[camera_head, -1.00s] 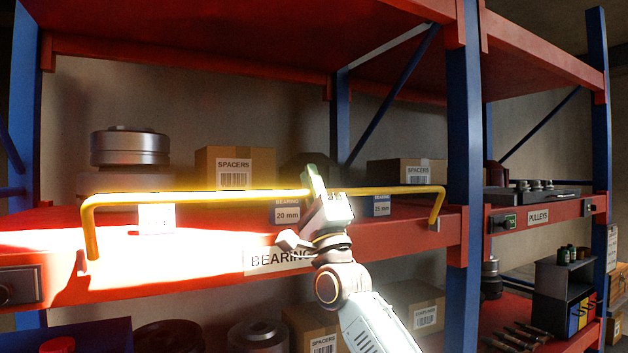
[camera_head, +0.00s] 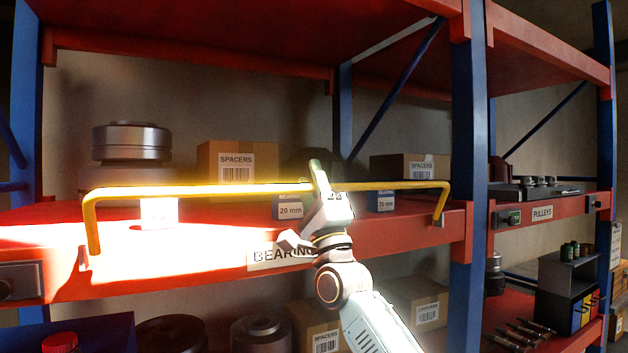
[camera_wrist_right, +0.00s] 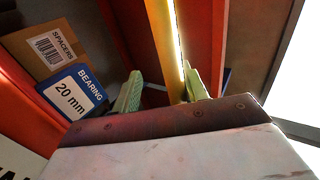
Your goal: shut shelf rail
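The yellow shelf rail (camera_head: 250,188) runs across the front of the red bearings shelf (camera_head: 375,240), with bent ends reaching down to the shelf's front beam. Its left part glows under strong light. My right gripper (camera_head: 318,178) is at the middle of the rail. In the right wrist view, the rail (camera_wrist_right: 167,40) passes between the two green fingertips (camera_wrist_right: 162,90). The fingers are apart; a gap shows on the left side of the rail, and the right finger is close to it. Whether it touches cannot be told. My left gripper is not in view.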

